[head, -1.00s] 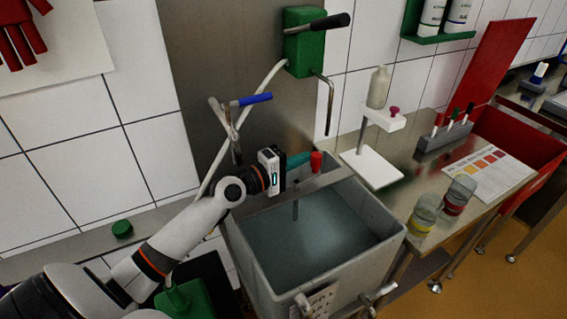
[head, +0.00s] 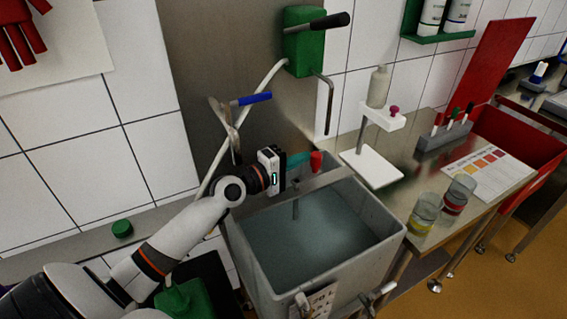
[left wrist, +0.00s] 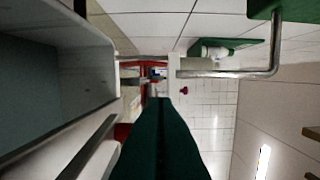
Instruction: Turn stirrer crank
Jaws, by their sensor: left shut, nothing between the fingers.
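A grey vat (head: 243,262) holds bluish liquid. The stirrer is on a bar across its back rim, with a thin shaft (head: 296,208) going down into the liquid. The red crank handle (head: 316,161) stands above the bar. My left gripper (head: 305,159) is shut and empty, its teal fingers pointing right at the red handle. The tips are right beside it; I cannot tell if they touch. In the left wrist view the shut dark green fingers (left wrist: 160,105) fill the lower middle, with a red patch to their left. My right gripper is not in view.
A green wall box (head: 304,42) with a black lever and bent pipe hangs above the vat. A white stand (head: 372,168) with a bottle, two jars and a pen rack are on the steel table (head: 405,190) to the right. A blue-handled tool (head: 252,99) is behind my wrist.

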